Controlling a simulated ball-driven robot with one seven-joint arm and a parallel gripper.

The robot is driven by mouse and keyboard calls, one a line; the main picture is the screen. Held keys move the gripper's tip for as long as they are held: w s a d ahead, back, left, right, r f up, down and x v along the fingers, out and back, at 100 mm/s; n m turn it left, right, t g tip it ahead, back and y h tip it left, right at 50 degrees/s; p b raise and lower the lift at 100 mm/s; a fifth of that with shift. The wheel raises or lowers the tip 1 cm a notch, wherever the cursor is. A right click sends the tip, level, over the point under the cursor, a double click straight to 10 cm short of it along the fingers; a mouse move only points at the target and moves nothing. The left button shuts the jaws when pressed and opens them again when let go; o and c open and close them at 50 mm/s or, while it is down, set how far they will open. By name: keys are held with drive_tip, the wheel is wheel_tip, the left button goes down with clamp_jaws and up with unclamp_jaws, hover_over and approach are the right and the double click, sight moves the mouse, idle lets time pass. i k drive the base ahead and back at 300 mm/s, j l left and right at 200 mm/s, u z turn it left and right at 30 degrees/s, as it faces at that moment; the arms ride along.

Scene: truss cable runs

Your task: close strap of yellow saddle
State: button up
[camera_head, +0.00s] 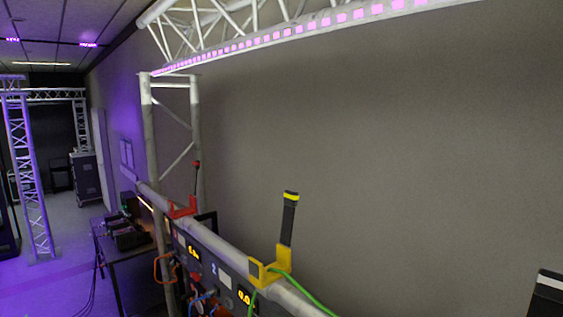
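The strap stands up from the saddle, tilted slightly right, and is open. A green cable (300,287) runs at the saddle and continues along the tube to the lower right; another part hangs down in front. Whether the cable is fully seated in the saddle I cannot tell. My gripper is not in view.
A red saddle (184,208) with its strap (196,178) upright sits farther along the tube. A black strap with a white band (548,292) stands at the lower right edge. Panels with displays (230,280) and cables are below the tube. A plain wall (400,150) lies behind.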

sight(291, 197)
drive_tip(key=i, duration=1.05)
